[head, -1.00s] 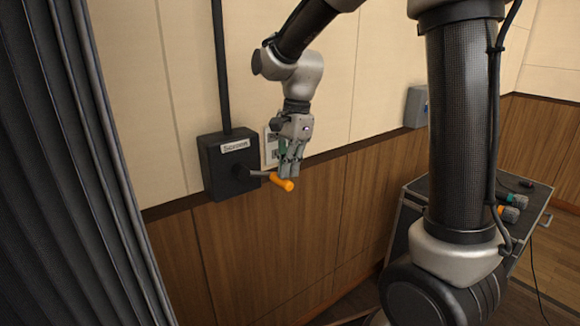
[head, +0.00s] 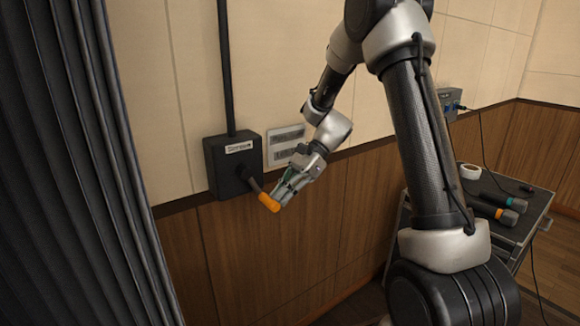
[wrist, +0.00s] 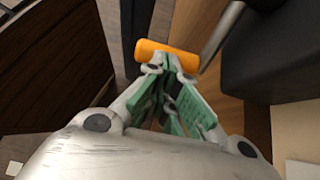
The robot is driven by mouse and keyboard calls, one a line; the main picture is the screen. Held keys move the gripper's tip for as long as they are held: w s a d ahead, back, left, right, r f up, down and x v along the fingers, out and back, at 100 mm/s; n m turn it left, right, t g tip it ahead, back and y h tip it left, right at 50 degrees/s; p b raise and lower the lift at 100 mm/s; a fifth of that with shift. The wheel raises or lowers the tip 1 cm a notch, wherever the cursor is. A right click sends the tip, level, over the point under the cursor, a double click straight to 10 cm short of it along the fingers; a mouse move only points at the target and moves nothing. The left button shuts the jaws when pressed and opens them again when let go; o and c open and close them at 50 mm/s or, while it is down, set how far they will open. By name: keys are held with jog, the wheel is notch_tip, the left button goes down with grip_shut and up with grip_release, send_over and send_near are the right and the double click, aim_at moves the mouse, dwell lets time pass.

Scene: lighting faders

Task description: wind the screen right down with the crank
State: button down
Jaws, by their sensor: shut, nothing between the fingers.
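The black screen box (head: 232,180) is fixed to the wall, with a small label on its front. Its crank, a metal arm with an orange handle (head: 269,202), points down and to the right. My gripper (head: 280,198) is at the right side of the orange handle. In the wrist view the crank handle (wrist: 165,58) lies across just beyond my fingertips, and the metal crank arm (wrist: 220,35) runs up to the right. The fingers are together with nothing between them. Whether the tips touch the handle I cannot tell. The screen itself is not identifiable in view.
A dark pleated curtain (head: 80,170) hangs at the left. A pale wall plate (head: 286,145) is right of the box. A cart (head: 510,240) at the right carries microphones (head: 492,214) and a roll of white tape (head: 470,171). A grey wall box (head: 446,104) is farther back.

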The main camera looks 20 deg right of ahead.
aim_at(271, 208)
jog(key=a+f+y, duration=0.1)
jog(key=a+f+g+y, duration=0.1)
jog(key=y, duration=0.1)
jog(key=shift+s+a+f, duration=0.2)
jog(key=shift+s+a, duration=0.05)
jog(key=shift+s, duration=0.15)
jog(key=shift+s+a+f, duration=0.2)
jog(key=shift+a, duration=0.3)
jog(key=f+v, duration=0.2)
jog(key=v, duration=1.2)
jog(key=shift+d, duration=0.3)
